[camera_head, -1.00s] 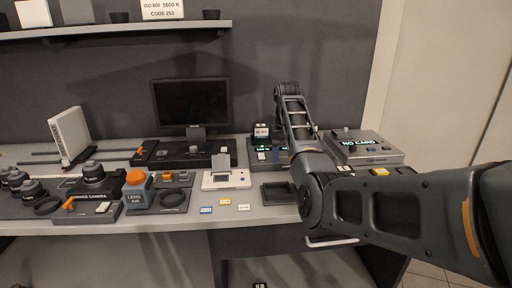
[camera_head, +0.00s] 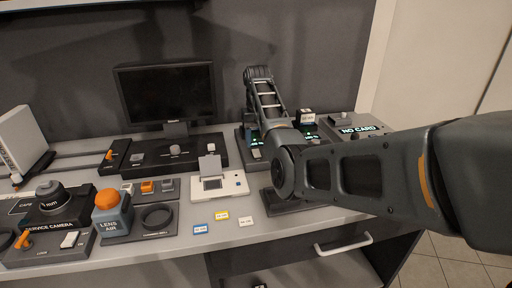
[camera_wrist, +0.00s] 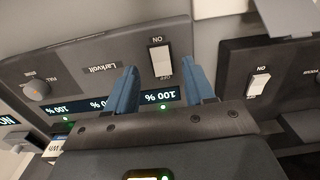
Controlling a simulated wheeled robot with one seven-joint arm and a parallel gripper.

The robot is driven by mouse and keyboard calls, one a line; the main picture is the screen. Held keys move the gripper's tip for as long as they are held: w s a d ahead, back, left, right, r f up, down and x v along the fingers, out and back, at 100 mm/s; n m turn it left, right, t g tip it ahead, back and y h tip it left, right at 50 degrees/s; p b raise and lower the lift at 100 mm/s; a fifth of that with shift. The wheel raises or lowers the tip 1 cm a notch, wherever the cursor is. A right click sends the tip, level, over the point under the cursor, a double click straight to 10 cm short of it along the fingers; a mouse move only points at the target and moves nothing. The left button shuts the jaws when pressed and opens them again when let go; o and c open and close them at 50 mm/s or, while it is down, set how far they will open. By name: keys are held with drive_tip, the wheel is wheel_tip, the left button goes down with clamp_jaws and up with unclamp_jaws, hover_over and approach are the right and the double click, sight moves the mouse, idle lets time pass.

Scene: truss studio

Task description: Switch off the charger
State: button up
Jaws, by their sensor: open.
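The charger (camera_wrist: 95,75), a grey unit marked "Larkvoll", fills the upper left of the wrist view. It has a white rocker switch (camera_wrist: 160,58) with ON and OFF marks, a dial (camera_wrist: 37,90) and displays reading "100 %" (camera_wrist: 160,97). Green lights glow by the displays. I cannot tell which side of the rocker is pressed. My gripper (camera_wrist: 160,68) is open, its two blue fingers on either side of the switch in this view. Contact is not clear. In the head view the charger (camera_head: 243,134) is partly hidden behind my arm, as is my gripper.
A dark panel (camera_wrist: 292,65) with another ON/OFF switch (camera_wrist: 258,84) lies beside the charger. In the head view a monitor (camera_head: 166,94), a white device (camera_head: 220,186), a lens air blower (camera_head: 112,213) and a "NO CARD" unit (camera_head: 345,122) crowd the desk.

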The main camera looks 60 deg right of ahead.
sight(257, 155)
drive_tip(key=shift+f, duration=2.1)
drive_tip(key=shift+c, duration=0.2)
clamp_jaws()
drive_tip(key=y+b, duration=0.1)
drive_tip(key=b, duration=0.1)
drive_tip(key=g+b, duration=0.1)
drive_tip(key=b, duration=0.1)
drive_tip(key=shift+w+d+f+g+y, duration=0.1)
drive_tip(key=shift+w+d+g+y, duration=0.2)
drive_tip(key=shift+y, duration=0.1)
drive_tip(key=shift+r+b, duration=0.3)
drive_tip(key=shift+o, duration=0.2)
unclamp_jaws()
drive_tip(key=shift+s, duration=0.1)
